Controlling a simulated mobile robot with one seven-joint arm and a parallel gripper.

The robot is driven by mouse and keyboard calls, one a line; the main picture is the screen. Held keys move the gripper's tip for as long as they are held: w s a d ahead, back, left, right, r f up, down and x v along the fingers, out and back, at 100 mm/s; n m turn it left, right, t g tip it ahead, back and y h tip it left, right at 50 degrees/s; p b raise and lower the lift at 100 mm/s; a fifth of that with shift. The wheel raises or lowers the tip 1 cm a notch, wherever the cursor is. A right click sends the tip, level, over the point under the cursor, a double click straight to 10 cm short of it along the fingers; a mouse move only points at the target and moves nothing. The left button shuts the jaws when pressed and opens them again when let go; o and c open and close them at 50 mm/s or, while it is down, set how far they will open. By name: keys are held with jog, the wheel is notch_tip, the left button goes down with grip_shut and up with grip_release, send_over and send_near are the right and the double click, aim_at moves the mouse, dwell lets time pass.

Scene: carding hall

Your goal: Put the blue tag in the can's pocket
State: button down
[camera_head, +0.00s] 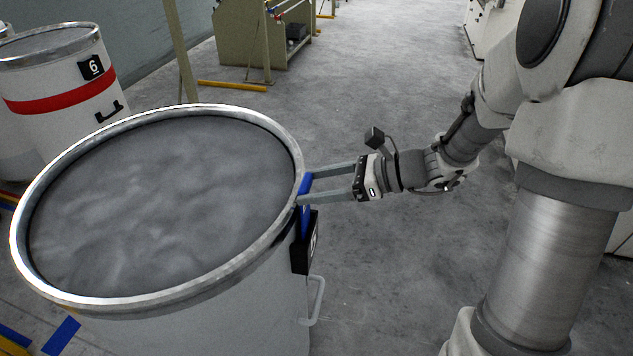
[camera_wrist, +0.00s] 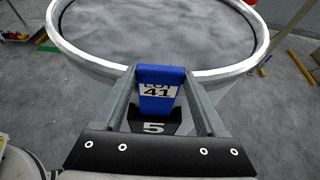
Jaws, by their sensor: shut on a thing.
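The blue tag (camera_wrist: 158,84), with a white label reading 41, is between the fingers of my gripper (camera_wrist: 158,100), which is shut on it. In the head view my gripper (camera_head: 306,188) reaches from the right to the can's side, with the blue tag (camera_head: 304,205) upright just below the rim. The can (camera_head: 200,325) is large and pale with a metal rim and grey fibre inside. Its black pocket (camera_head: 304,254), marked 5 in the wrist view (camera_wrist: 153,127), is on the side facing my gripper. The tag's lower end meets the pocket's top; how deep it sits is hidden.
Another can (camera_head: 60,90) with a red band and number 6 stands behind at the left. A green machine (camera_head: 250,38) and yellow floor bars (camera_head: 232,86) are farther back. The floor right of the near can is clear.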

jog(key=shift+f, duration=0.15)
grip_release()
jog(key=shift+d, duration=0.15)
jog(key=v, duration=1.7)
